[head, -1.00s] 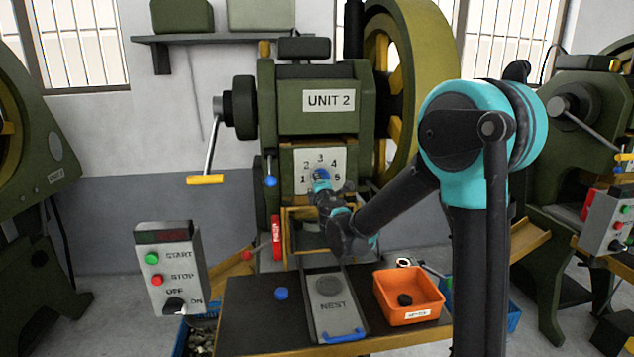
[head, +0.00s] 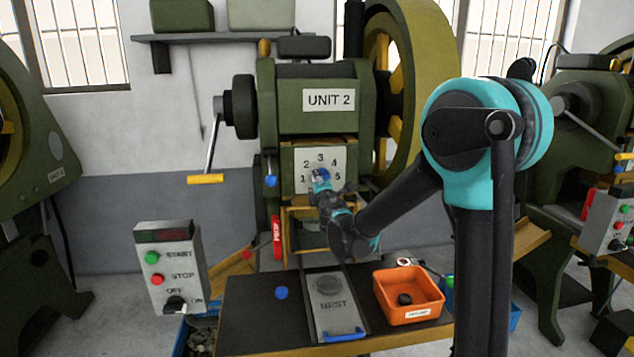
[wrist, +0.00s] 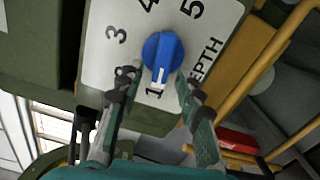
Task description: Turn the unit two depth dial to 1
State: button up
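The unit two depth dial is a blue knob (wrist: 163,52) on a white plate (wrist: 100,62) marked with numbers and DEPTH. Its white pointer line points at the 1 in the wrist view. The 2 is hidden behind a finger there. The dial also shows in the head view (head: 321,175), partly covered by my gripper (head: 322,186). In the wrist view my gripper (wrist: 157,80) is open, with one finger on each side of the lower part of the dial. The left finger stands apart from the knob; I cannot tell whether the right one touches it.
The green press labelled UNIT 2 (head: 285,115) carries the plate. A yellow guard frame (wrist: 268,70) stands close to the right of the fingers. Below are the nest (head: 331,318), an orange bin (head: 409,308) and a control box (head: 172,268) at left.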

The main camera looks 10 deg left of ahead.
jog(key=v, duration=1.1)
jog(key=shift+s+d, duration=0.1)
jog(key=shift+s, duration=0.1)
